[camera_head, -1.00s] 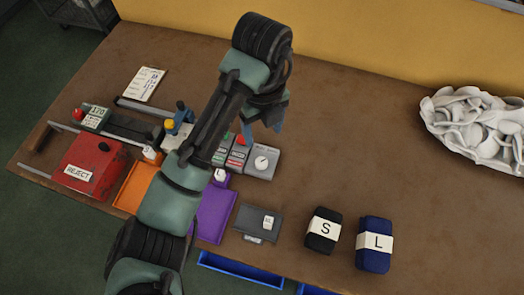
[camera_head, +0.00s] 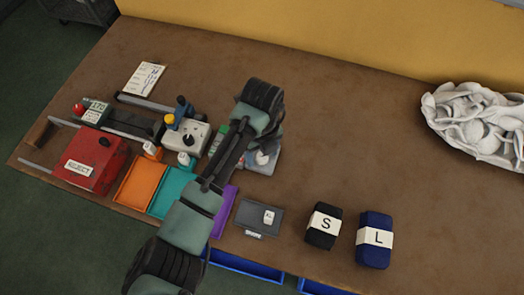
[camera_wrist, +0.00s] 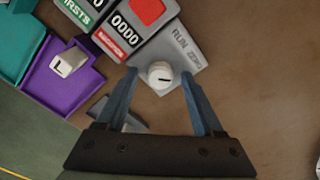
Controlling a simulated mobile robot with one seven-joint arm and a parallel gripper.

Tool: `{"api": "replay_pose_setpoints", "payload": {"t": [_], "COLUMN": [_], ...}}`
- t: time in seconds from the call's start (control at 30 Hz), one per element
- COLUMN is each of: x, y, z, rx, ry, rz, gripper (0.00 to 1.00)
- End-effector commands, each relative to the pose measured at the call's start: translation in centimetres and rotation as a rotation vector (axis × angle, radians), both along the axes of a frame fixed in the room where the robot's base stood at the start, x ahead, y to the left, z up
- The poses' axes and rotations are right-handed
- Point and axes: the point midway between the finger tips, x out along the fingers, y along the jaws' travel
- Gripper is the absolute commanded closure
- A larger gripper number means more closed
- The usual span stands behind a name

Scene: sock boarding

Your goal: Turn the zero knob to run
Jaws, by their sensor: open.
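The zero knob (camera_wrist: 160,74) is a round white knob with a dark pointer line, on a grey box (camera_wrist: 183,46) marked RUN and ZERO. In the wrist view the line lies roughly level across the knob. My gripper (camera_wrist: 160,88) is open, with its two blue fingers on either side of the knob, and I cannot tell whether they touch it. In the head view my arm covers much of the grey box (camera_head: 264,166), and the fingertips are hidden.
Beside the box stand the counters marked FIRSTS and SECONDS (camera_wrist: 125,38). Purple (camera_wrist: 72,88) and teal (camera_head: 172,188) trays lie to the left. A grey scale (camera_head: 250,215) and S (camera_head: 325,225) and L (camera_head: 375,238) bundles lie nearer the front. White socks (camera_head: 475,120) are piled at right.

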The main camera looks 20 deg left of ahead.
Motion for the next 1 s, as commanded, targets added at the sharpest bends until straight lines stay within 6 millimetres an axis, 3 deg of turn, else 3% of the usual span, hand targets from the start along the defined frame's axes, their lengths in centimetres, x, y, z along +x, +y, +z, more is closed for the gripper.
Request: {"api": "replay_pose_setpoints", "payload": {"t": [0.17,0.57,1.0], "x": [0.0,0.02,0.03], "y": [-0.01,-0.01,-0.01], "z": [0.0,0.05,0.26], "rx": [0.0,0.0,-0.001], "ry": [0.0,0.0,-0.001], "rz": [0.0,0.0,0.06], "gripper": [0.31,1.0,1.0]}}
